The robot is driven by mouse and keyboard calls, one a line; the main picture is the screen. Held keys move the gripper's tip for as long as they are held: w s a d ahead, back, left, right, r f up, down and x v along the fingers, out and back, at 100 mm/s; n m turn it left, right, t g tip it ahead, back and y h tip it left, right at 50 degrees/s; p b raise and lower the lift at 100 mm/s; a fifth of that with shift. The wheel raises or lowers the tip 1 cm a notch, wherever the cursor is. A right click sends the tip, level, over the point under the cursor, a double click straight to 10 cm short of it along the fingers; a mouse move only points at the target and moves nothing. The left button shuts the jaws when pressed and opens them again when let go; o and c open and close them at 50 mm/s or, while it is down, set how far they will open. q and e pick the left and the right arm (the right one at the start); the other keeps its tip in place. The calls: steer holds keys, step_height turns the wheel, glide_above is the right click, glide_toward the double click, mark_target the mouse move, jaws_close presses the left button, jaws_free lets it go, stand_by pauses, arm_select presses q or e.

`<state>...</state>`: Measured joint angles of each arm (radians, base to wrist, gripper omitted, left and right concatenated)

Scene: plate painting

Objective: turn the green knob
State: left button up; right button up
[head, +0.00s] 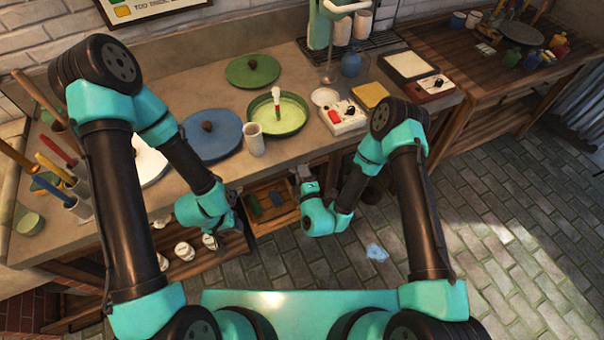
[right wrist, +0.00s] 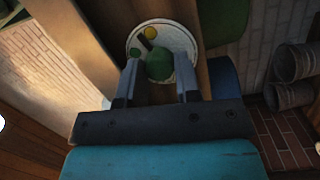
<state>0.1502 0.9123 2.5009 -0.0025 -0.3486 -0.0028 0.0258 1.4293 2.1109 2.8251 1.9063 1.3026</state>
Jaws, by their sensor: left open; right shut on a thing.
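The green knob (right wrist: 160,66) shows in the right wrist view on a round white dial (right wrist: 181,36) with a yellow mark and a green mark. A dark pointer on the knob tilts up and slightly left, toward the yellow mark. My right gripper (right wrist: 160,80) has one finger on each side of the knob and is shut on it. In the head view my right gripper (head: 300,178) is at the counter's front edge; the knob is hidden there. My left gripper (head: 236,205) is open and appears empty, in front of the counter to the left.
An open wooden drawer (head: 286,219) with coloured items lies between the grippers. The counter holds a white cup (head: 254,143), a blue plate (head: 205,146), a green dish (head: 292,121) and a white box with a red button (head: 345,126). The floor on the right is mostly clear.

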steer(key=shift+m+h, duration=0.3)
steer(key=shift+m, duration=1.3)
steer(key=o, duration=0.9)
